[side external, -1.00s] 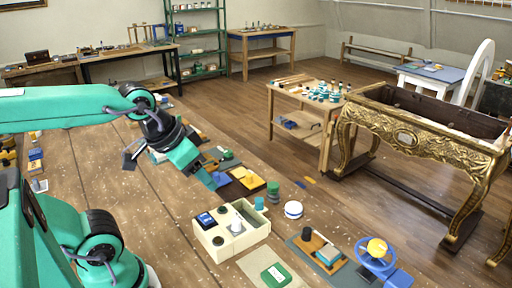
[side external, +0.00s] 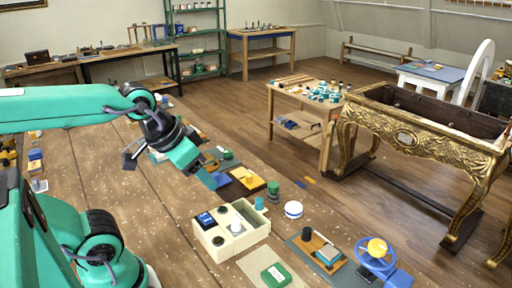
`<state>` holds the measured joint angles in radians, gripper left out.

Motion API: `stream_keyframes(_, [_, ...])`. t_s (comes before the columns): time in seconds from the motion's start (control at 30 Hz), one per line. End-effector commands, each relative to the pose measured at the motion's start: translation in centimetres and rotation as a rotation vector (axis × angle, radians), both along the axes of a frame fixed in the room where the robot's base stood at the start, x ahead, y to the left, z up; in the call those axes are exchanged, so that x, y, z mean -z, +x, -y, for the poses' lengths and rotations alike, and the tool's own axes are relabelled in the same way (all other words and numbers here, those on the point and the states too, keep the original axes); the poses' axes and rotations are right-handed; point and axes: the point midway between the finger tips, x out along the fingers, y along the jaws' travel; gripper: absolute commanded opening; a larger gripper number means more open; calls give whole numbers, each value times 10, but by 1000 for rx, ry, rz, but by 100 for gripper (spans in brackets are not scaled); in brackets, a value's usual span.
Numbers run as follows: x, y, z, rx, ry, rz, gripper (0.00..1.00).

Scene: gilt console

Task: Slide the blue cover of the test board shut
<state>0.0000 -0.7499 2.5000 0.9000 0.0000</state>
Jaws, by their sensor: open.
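A cream box (side external: 222,254) with compartments stands on the wooden bench, below and right of my gripper. A dark blue square piece (side external: 206,220) sits at its left end, a white knob (side external: 236,226) stands near its middle, and its right compartment looks open. I cannot tell for sure whether this is the test board or whether the blue piece is its cover. My gripper (side external: 204,178) is open, held above the bench up and left of the box, apart from it. No object shows between its fingers, though the inside of the jaws is hard to see.
A yellow board (side external: 249,183), a green cylinder (side external: 273,191) and a white round pot (side external: 293,209) stand behind the box. Bare bench lies left of the box.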

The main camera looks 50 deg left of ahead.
Motion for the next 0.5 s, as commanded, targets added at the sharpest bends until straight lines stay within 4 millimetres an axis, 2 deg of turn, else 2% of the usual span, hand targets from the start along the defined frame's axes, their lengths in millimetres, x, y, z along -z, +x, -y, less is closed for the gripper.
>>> stream_keyframes(0.03, [0, 0, 0, 0, 0, 0, 51])
stream_keyframes(0.1, [0, 0, 0, -1, 0, 0, 43])
stream_keyframes(0.33, [-2, 9, -6, -30, -4, -20, 43])
stream_keyframes(0.5, [-4, 27, -17, -86, -12, -57, 43])
